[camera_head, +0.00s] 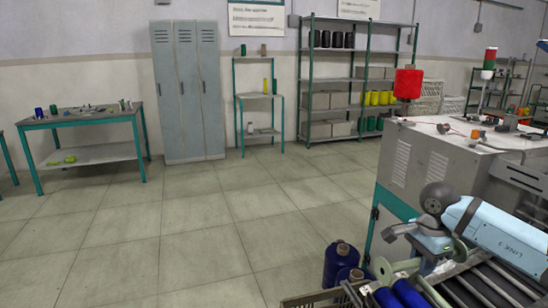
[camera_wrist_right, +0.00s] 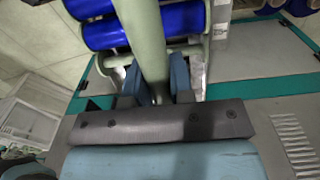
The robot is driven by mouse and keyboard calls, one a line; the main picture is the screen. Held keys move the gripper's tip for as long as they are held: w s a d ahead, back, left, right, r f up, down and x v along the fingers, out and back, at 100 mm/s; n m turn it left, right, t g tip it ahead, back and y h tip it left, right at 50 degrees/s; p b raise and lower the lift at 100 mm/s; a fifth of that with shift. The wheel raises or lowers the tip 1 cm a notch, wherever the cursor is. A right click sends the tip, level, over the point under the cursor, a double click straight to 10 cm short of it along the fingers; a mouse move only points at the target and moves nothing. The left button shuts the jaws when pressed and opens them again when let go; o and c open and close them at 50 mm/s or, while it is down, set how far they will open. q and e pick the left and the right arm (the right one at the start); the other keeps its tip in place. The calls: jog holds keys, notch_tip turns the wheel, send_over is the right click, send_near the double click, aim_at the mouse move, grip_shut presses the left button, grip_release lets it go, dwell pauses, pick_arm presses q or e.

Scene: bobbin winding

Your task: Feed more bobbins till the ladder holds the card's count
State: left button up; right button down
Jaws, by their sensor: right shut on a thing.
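My right gripper (camera_head: 428,264) reaches in from the right and is shut on a pale green bobbin (camera_wrist_right: 144,40). The bobbin's bare tube runs between the two blue fingers in the right wrist view, and no blue thread shows on it. Blue-wound bobbins (camera_wrist_right: 165,22) with pale green ends lie side by side just beyond the gripper in that view. Blue bobbins (camera_head: 408,294) also show at the bottom edge of the head view, partly cut off. Grey slats or rollers (camera_head: 490,286) lie under my right arm. I cannot make out the ladder's full extent. My left gripper is not in view.
A grey machine cabinet (camera_head: 440,160) with a red spool (camera_head: 408,84) stands at right. Wall signs (camera_head: 257,17) are unreadable. Lockers, shelves and a side table (camera_head: 90,117) stand behind open floor.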

jog(key=s+a+f+n, duration=0.2)
jog(key=a+f+n, duration=0.2)
jog(key=a+n, duration=1)
pick_arm(q)
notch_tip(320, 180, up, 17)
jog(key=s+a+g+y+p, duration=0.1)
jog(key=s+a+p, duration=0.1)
jog(key=p, duration=2.8)
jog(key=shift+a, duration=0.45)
pick_arm(e)
jog(key=s+r+n, duration=0.1)
jog(key=s+r, duration=0.4)
jog(key=r, duration=0.8)
jog(key=s+r, duration=0.5)
jog(key=r, duration=0.8)
jog(key=shift+d+n, duration=0.4)
jog(key=shift+s, duration=0.1)
jog(key=shift+r, duration=0.1)
